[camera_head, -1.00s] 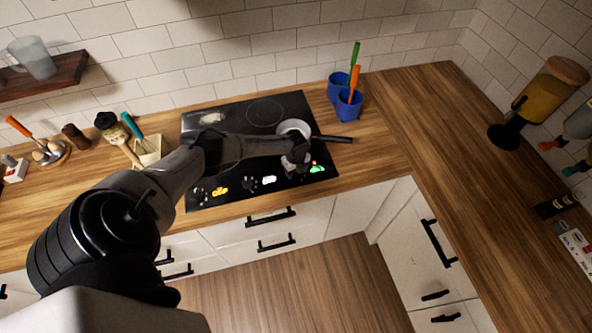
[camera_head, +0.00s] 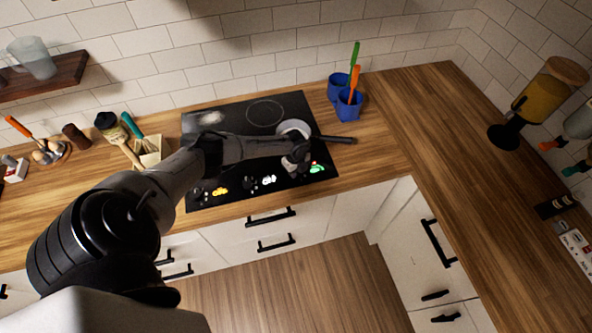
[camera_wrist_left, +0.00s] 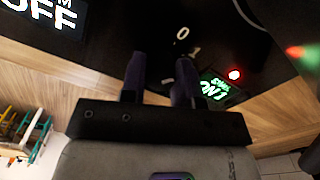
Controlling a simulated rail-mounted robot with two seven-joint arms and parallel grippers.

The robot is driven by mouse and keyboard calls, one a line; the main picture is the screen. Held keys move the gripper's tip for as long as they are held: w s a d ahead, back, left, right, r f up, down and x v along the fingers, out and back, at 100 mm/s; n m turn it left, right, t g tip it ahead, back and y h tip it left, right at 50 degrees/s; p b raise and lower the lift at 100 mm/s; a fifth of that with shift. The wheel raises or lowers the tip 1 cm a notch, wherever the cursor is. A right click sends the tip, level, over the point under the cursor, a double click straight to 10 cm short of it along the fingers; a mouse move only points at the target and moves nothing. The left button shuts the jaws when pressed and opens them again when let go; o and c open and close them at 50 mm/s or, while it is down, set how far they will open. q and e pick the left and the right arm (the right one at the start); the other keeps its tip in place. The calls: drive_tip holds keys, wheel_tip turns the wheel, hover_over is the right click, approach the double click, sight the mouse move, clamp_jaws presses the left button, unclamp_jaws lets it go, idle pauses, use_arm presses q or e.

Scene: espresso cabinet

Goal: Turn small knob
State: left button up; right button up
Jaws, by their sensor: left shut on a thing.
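The black cooktop (camera_head: 232,152) lies in the wooden counter with a row of dark knobs and lit labels along its front. My left gripper (camera_head: 297,166) is at the right end of that row, next to a green lit label (camera_head: 317,168). In the left wrist view my left gripper (camera_wrist_left: 160,78) has its two fingers around a dark small knob, which is hard to make out against the black surface. The marks 0 and 1 (camera_wrist_left: 188,42) show just beyond the fingers. A green label (camera_wrist_left: 214,88) with a red light is to the right.
A small pan (camera_head: 294,127) stands on the cooktop right behind my gripper, its black handle (camera_head: 337,139) pointing right. Blue cups (camera_head: 349,107) with utensils stand behind it. Other knobs with yellow (camera_head: 220,190) and white (camera_head: 268,180) labels are to the left.

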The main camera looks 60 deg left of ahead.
use_arm(q)
drive_tip(key=n, duration=0.4)
drive_tip(key=shift+p, duration=0.35)
drive_tip(key=shift+n+p, duration=0.35)
drive_tip(key=shift+n, duration=0.95)
drive_tip(key=o, duration=0.9)
drive_tip(key=shift+r, duration=0.6)
wheel_tip(320, 180, up, 13)
drive_tip(key=shift+f, duration=0.2)
